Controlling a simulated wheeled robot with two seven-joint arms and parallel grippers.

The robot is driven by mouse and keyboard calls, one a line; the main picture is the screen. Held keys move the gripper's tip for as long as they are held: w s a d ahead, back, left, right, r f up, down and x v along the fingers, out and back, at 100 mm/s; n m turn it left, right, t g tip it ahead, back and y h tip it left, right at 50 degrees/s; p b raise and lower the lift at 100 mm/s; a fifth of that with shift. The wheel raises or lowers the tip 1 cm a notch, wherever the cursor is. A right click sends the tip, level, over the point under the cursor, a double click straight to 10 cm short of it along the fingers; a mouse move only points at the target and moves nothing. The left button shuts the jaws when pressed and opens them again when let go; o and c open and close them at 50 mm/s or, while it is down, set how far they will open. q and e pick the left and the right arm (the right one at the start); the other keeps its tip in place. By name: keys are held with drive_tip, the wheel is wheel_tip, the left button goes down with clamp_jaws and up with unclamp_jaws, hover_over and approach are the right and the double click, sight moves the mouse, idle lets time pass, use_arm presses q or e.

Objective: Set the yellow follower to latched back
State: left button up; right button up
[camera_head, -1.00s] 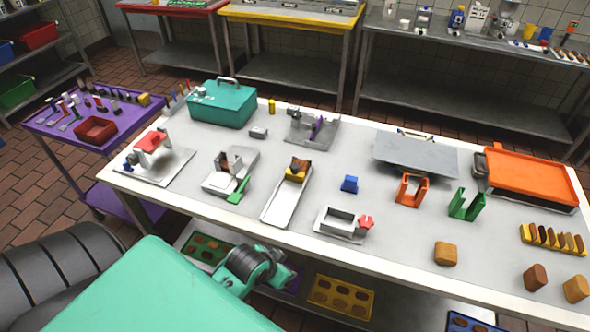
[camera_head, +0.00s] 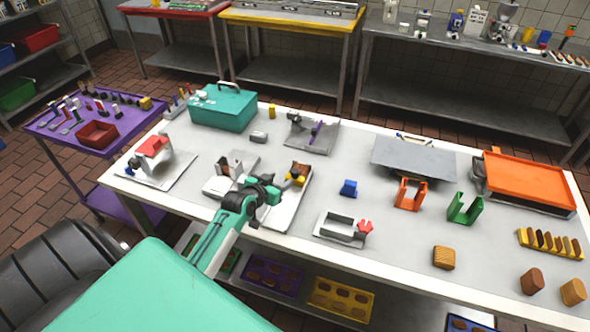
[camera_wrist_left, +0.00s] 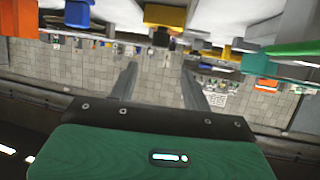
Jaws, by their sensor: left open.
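The yellow follower (camera_head: 297,181) sits near the far end of a long white tray (camera_head: 280,212), against a brown block (camera_head: 300,168). A yellow block that looks like it shows at the top of the left wrist view (camera_wrist_left: 165,15). My left gripper (camera_head: 277,190) is over the tray, just left of and nearer than the follower. The gripper and arm cover part of the tray. In the left wrist view its two fingers (camera_wrist_left: 158,85) are apart with nothing between them. I cannot tell whether the gripper touches the follower. My right gripper is not in view.
A white-based device (camera_head: 222,183) stands close left of the arm. A blue block (camera_head: 348,188) and a white box fixture with a red knob (camera_head: 340,228) stand to the right. The table between tray and blue block is clear.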

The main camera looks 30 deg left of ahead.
sight(294, 171)
use_arm(q)
drive_tip(key=p+x, duration=0.2)
drive_tip(key=x, duration=0.9)
drive_tip(key=shift+a+f, duration=0.1)
clamp_jaws()
